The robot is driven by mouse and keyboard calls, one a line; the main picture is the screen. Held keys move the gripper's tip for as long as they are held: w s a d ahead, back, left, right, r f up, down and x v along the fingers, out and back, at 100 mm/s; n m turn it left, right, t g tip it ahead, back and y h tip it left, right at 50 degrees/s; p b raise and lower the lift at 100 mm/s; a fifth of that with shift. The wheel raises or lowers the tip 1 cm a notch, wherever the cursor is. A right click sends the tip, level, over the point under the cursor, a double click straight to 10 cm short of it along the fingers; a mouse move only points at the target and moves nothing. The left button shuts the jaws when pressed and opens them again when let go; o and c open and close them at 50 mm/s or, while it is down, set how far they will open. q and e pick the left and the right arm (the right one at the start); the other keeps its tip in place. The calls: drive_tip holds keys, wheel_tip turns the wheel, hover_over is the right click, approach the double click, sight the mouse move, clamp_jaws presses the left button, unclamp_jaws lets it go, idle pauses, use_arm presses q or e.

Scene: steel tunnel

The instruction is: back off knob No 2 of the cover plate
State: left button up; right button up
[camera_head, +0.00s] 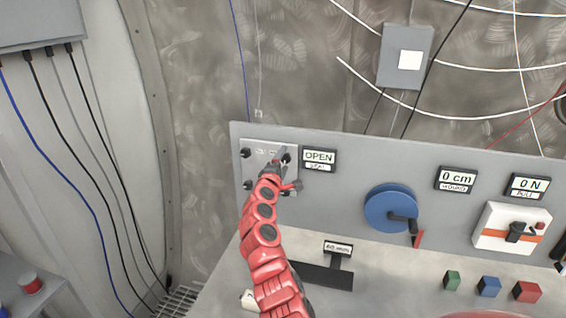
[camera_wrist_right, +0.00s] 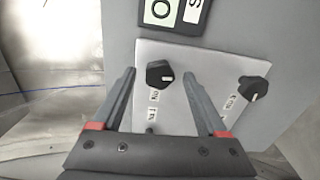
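The cover plate (camera_wrist_right: 182,105) is a light panel with black knobs, set in the grey console; it also shows in the head view (camera_head: 262,148). In the right wrist view a black knob (camera_wrist_right: 160,74) with a white mark lies between my fingertips, nearest the OPEN sign. A label sits by it, but its number is too small to read surely. A second knob (camera_wrist_right: 254,89) lies to the right, outside the fingers. My right gripper (camera_head: 288,168) is open in front of the plate's right side, with no clear contact visible. It hides part of the plate. My left gripper is not in view.
The OPEN sign (camera_head: 319,158) is right beside the plate. Further right are a blue wheel (camera_head: 390,207) with a crank handle, a 0 cm display (camera_head: 456,178) and an orange-striped switch box (camera_head: 512,229). Coloured blocks (camera_head: 489,286) stand on the desk surface.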

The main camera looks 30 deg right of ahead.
drive_tip(key=shift+s+a+r, duration=0.1)
drive_tip(key=shift+s+a, duration=0.2)
drive_tip(key=shift+a, duration=0.05)
drive_tip(key=b+v, duration=0.5)
drive_tip(key=v, duration=1.1)
drive_tip(key=shift+s+b, duration=0.2)
drive_tip(key=shift+b, duration=0.15)
drive_tip(key=shift+a, duration=0.15)
